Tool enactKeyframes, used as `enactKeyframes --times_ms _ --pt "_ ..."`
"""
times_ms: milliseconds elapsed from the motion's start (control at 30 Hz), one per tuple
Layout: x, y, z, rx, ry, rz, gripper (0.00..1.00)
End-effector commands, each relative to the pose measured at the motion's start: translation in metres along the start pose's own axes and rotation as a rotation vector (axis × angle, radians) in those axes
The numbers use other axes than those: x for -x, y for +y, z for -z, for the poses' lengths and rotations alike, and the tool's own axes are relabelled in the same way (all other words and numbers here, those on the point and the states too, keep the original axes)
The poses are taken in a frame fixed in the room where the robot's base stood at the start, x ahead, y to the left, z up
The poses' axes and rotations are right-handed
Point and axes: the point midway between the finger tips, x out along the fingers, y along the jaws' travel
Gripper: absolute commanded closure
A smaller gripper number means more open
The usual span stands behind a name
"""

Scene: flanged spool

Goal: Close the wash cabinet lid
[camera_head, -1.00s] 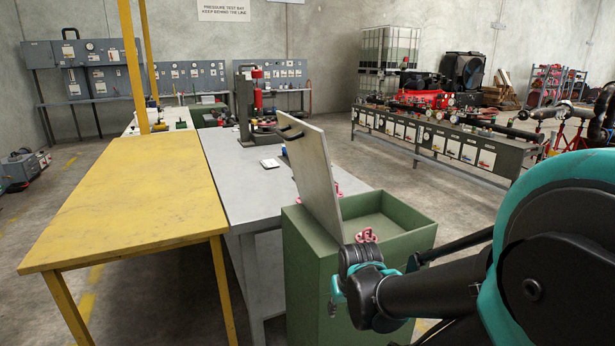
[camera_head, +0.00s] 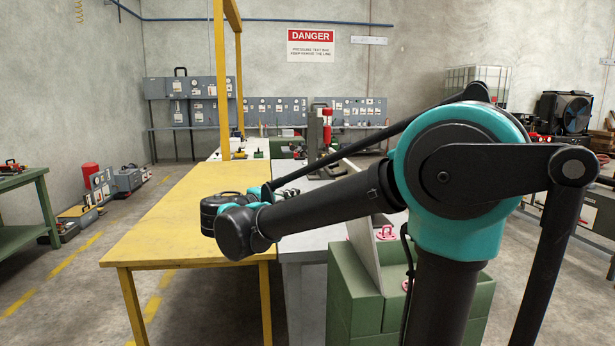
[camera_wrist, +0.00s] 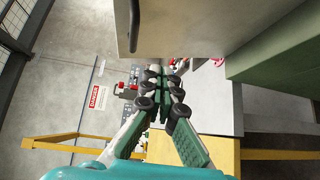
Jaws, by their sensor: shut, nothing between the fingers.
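The green wash cabinet (camera_head: 352,300) stands at the right end of the grey bench, partly behind my arm. Its pale grey lid (camera_head: 362,240) is raised, standing steeply up from the cabinet. My arm hides the lid's upper part in the head view. In the wrist view the lid (camera_wrist: 205,22) fills the top, with a dark handle (camera_wrist: 133,22) at its left edge, and the cabinet (camera_wrist: 275,52) is at the right. My gripper (camera_wrist: 168,78) is shut and empty, beside the lid and apart from it in the picture. In the head view it is largely hidden behind my wrist.
A yellow table (camera_head: 170,225) with a yellow post frame (camera_head: 222,80) stands left of the grey bench (camera_head: 308,245). Pink-red parts (camera_head: 387,232) show at the cabinet. A green table (camera_head: 20,190) stands far left.

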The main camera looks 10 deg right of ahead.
Motion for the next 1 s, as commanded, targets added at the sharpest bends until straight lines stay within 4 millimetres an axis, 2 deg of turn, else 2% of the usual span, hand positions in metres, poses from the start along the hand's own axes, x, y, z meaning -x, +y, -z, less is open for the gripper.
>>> enactKeyframes --times_ms 33,100,267,467,800,1000 --pt "0.011 0.014 0.011 0.002 0.013 -0.042 1.0" --pt "0.021 0.026 0.018 0.003 0.019 -0.085 1.0" --pt "0.021 0.036 0.022 0.003 0.021 -0.116 1.0" --pt "-0.008 0.039 0.022 0.002 0.018 -0.114 1.0" --pt "-0.075 0.046 0.023 0.002 0.018 -0.112 1.0" --pt "-0.094 0.048 0.004 0.002 0.02 -0.112 1.0"
